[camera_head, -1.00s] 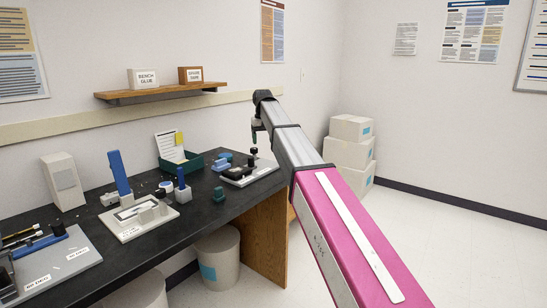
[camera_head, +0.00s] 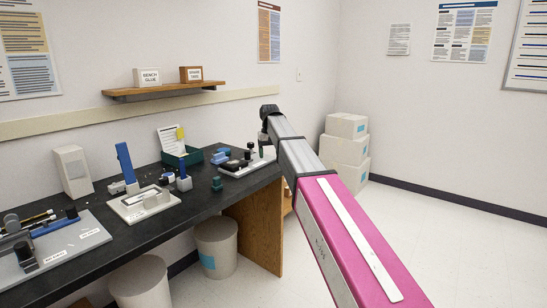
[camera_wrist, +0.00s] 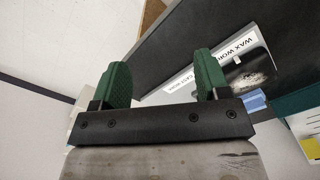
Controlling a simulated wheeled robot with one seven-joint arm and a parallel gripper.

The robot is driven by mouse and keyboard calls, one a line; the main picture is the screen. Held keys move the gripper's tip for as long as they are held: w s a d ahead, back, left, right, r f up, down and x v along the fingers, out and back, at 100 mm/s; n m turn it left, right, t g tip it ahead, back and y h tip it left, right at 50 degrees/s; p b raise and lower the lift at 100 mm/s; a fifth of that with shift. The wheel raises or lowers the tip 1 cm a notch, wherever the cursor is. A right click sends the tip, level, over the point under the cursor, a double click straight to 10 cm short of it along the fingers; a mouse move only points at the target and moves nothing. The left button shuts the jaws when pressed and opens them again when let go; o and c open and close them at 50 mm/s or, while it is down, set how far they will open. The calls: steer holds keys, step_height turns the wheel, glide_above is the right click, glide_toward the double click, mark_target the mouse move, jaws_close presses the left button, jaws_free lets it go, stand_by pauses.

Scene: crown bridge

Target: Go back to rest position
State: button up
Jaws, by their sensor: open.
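My gripper (camera_wrist: 160,85) shows in the wrist view with its two green fingers wide apart and nothing between them. In the head view my arm reaches forward and the gripper end (camera_head: 264,145) is small beside the right end of the dark bench (camera_head: 110,262), partly hidden by my arm. In the wrist view the fingers point towards the bench edge and a light board with labels reading "WAX WORK" and "CAST WORK" (camera_wrist: 235,62). The same board (camera_head: 240,170) seems to lie at the bench's right end in the head view.
A white-based fixture (camera_head: 128,208), a green tray (camera_head: 190,160) and a grey board (camera_head: 50,250) stand on the bench. A shelf (camera_head: 165,91) hangs above. White boxes (camera_head: 345,150) are stacked beyond my arm. Floor at right (camera_head: 450,250) is clear.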

steer(key=s+d+f+m, duration=0.1)
steer(key=s+d+f, duration=0.45)
steer(key=f, duration=0.45)
steer(key=s+d+f, duration=0.5)
steer(key=s+f, duration=0.2)
steer(key=f, duration=0.3)
steer(key=s+d+f+m, duration=0.1)
steer(key=s+d+f, duration=0.4)
steer(key=s+f, duration=0.2)
steer(key=s+d+f, duration=0.5)
steer(key=s+f, duration=0.3)
steer(key=s, duration=0.4)
steer(key=shift+s+m, duration=0.3)
steer(key=shift+m, duration=0.1)
